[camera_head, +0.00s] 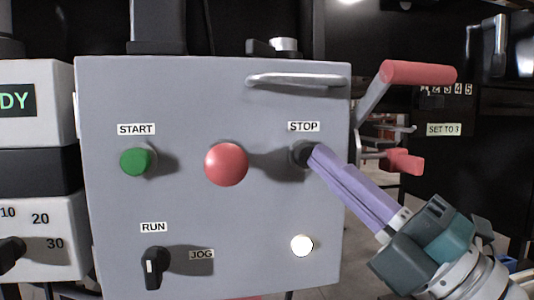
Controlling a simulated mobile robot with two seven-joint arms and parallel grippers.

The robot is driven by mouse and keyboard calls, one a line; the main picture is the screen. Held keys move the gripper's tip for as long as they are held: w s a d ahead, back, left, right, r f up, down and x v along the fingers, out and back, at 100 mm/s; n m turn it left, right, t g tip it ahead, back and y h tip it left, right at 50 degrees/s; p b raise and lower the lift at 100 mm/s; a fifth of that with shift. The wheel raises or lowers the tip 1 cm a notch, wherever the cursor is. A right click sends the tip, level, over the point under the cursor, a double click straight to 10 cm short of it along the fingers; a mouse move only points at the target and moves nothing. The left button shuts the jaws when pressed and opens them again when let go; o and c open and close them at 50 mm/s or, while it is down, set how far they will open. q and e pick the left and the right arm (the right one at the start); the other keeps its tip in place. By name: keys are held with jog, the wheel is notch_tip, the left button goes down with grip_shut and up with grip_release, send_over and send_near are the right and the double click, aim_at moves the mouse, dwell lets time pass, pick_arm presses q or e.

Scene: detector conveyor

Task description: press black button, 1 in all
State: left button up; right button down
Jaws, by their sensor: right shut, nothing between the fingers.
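The black button (299,155) sits under the STOP label (303,127) on the right side of a grey control panel (220,95). It is partly hidden behind the fingertips. My right gripper (318,152) comes in from the lower right, its long purple fingers shut together and empty. The fingertips are at the black button and overlap it in the picture. I cannot tell whether they touch it or how far it is pushed in. My left gripper is not in view.
The panel also has a green START button (138,161), a large red button (226,164), a RUN/JOG switch (156,267), a white button (301,245) and a metal handle (297,80). A red-handled lever (418,72) stands right of the panel, above my right arm.

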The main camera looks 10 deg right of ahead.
jog(key=s+p, duration=0.1)
jog(key=s, duration=0.3)
jog(key=shift+s+d+p, duration=0.1)
jog(key=shift+s+p, duration=0.3)
dwell(0.4)
